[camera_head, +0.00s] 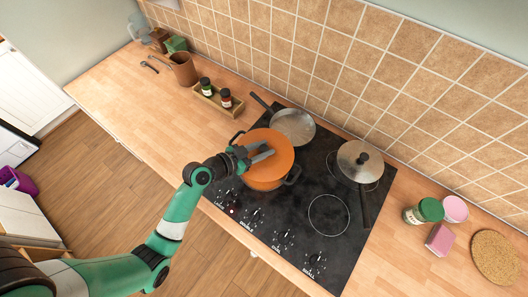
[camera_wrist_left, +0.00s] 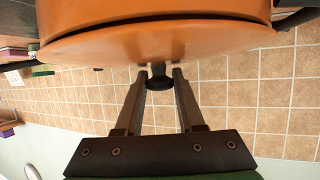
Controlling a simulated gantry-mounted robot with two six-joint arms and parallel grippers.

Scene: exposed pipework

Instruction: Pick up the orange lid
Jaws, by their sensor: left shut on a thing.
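The orange lid (camera_head: 279,147) sits on or just at the top of the orange pot (camera_head: 264,184) on the black stove, in the head view. In the left wrist view the lid (camera_wrist_left: 200,45) fills the top, with the pot (camera_wrist_left: 150,12) beyond it. My left gripper (camera_head: 270,152) is over the lid. Its fingers (camera_wrist_left: 160,78) are shut on the lid's dark knob (camera_wrist_left: 159,82), which shows between the tips. I cannot tell whether the lid is fully seated or slightly raised. My right gripper is not in view.
On the stove (camera_head: 305,238), a grey pan (camera_head: 293,127) stands behind the pot and a lidded pan (camera_head: 360,160) to the right. A spice rack (camera_head: 218,101) stands behind left. A green-lidded jar (camera_head: 429,210) and pink sponge (camera_head: 439,240) lie at right. The front right burner is clear.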

